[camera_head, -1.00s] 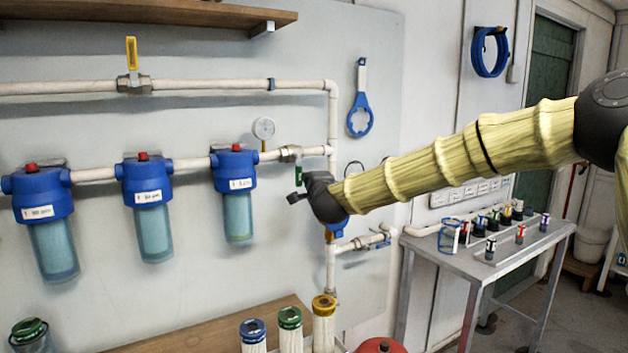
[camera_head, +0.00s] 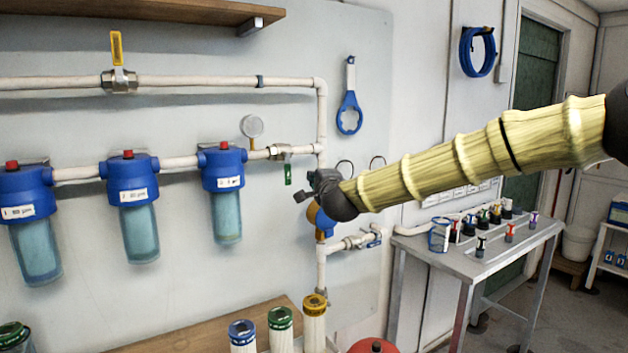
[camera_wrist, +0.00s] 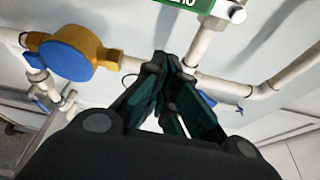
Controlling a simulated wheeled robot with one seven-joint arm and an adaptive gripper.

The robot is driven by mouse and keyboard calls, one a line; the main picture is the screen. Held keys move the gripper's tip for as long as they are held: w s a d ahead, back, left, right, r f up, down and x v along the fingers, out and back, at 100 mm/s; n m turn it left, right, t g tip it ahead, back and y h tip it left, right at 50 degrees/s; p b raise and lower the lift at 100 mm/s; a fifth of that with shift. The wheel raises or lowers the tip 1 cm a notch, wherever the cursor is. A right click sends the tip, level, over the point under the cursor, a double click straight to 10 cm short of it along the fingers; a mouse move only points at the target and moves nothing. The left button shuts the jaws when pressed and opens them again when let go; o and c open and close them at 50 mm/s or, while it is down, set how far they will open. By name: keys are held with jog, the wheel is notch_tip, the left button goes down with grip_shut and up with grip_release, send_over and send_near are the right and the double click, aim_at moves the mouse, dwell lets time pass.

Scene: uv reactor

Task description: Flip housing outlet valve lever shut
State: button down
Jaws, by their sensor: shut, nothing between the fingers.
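The housing outlet valve (camera_head: 280,152) sits on the horizontal pipe right of the third blue filter housing. Its green lever (camera_head: 288,174) hangs straight down, across the pipe's line. My gripper (camera_head: 303,196) is just below and right of the lever's lower end, with a small gap in the head view. In the wrist view my gripper (camera_wrist: 174,62) has its dark fingers together and empty. A green lever with pale lettering (camera_wrist: 188,4) is cut off at the top edge of that view, beyond the fingertips.
A blue and yellow-brown round fitting (camera_head: 319,220) is on the vertical pipe beside my wrist; it also shows in the wrist view (camera_wrist: 70,55). A pressure gauge (camera_head: 251,127) stands left of the valve. A yellow-handled valve (camera_head: 118,78) is on the upper pipe. Filter cartridges (camera_head: 281,330) stand below.

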jog(key=s+d+b, duration=0.1)
jog(key=s, duration=0.5)
jog(key=shift+s, duration=0.35)
jog(key=shift+d, duration=0.1)
